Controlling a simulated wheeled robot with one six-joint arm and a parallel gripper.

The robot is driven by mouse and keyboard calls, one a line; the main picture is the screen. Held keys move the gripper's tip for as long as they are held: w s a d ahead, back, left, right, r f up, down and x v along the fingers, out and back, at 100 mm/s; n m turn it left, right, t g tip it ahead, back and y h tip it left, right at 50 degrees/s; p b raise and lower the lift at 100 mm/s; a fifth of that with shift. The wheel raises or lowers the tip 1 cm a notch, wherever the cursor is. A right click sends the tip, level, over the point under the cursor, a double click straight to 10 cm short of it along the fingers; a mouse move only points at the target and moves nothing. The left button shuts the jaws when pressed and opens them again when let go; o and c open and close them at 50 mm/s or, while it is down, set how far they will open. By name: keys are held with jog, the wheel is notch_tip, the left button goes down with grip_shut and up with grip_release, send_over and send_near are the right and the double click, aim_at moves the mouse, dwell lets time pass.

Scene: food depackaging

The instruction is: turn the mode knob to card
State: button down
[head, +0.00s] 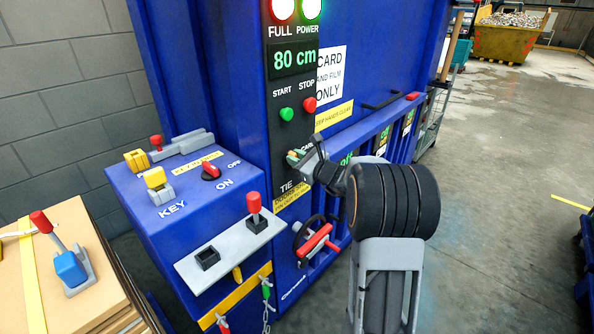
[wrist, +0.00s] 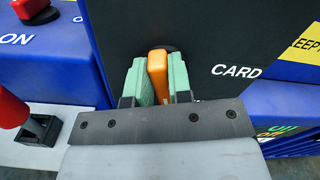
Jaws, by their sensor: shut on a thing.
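The mode knob (wrist: 157,68) has an orange handle on a dark round base, on the black panel. My gripper (wrist: 158,82) has green fingertips, one on each side of the orange handle, shut on it. The handle stands nearly upright in the wrist view. The white CARD label (wrist: 236,72) is to the right of the handle, and the handle does not point at it in that view. In the head view my gripper (head: 294,157) is at the panel below the START and STOP buttons, and largely covers the knob. The word TIE (head: 288,188) shows below it.
The green START button (head: 286,114) and red STOP button (head: 309,105) are just above my gripper. A red-handled wheel (head: 314,241) is below. A blue box with a red switch (head: 211,171) and a red-topped lever (head: 254,204) stand left. Open floor lies right.

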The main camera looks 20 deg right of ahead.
jog(key=n+b, duration=0.1)
jog(key=b, duration=0.1)
jog(key=f+n+b, duration=0.1)
jog(key=b, duration=0.1)
jog(key=n+b, duration=0.1)
jog(key=b, duration=0.2)
jog(key=shift+s+a+f+n, duration=0.15)
jog(key=shift+a+n, duration=0.1)
jog(key=shift+n, duration=0.15)
jog(key=n+b, duration=0.3)
jog(key=b, duration=0.2)
jog(key=n+b, duration=0.4)
jog(key=b, duration=0.2)
jog(key=n+b, duration=0.3)
jog(key=b, duration=0.3)
jog(key=shift+s+a+f, duration=0.1)
jog(key=shift+a+f, duration=0.15)
jog(key=shift+a, duration=0.05)
jog(key=shift+r+n, duration=0.1)
jog(key=shift+n, duration=0.4)
jog(key=c, duration=1)
grip_release()
jog(key=shift+c, duration=0.2)
jog(key=v, duration=1.4)
